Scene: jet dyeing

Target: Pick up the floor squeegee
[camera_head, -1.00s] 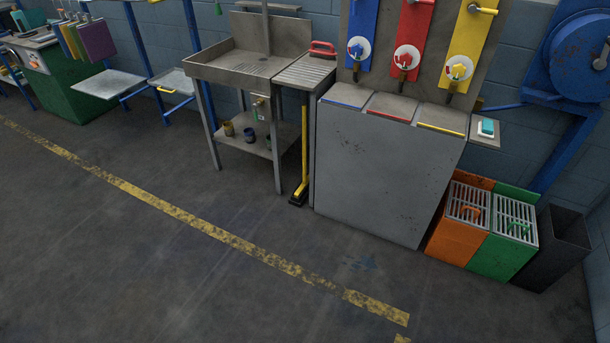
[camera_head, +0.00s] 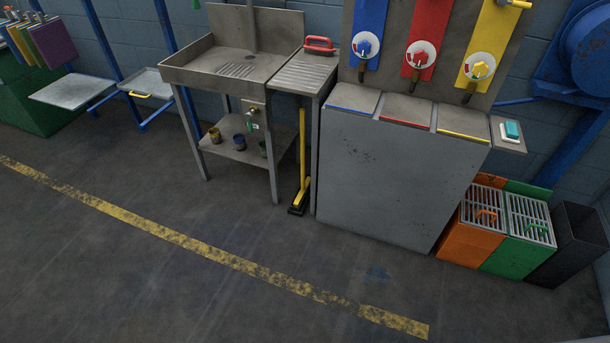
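The floor squeegee (camera_head: 302,158) has a yellow handle and a dark foot on the floor. Neither of my grippers is in the head view.
Orange (camera_head: 465,238) and green (camera_head: 514,258) bins and a black bin (camera_head: 571,243) stand right of the cabinet. A red-handled brush (camera_head: 319,45) lies on the drainboard. Small pots sit on the sink's lower shelf (camera_head: 235,148). The floor in front, with a yellow line (camera_head: 210,250), is clear.

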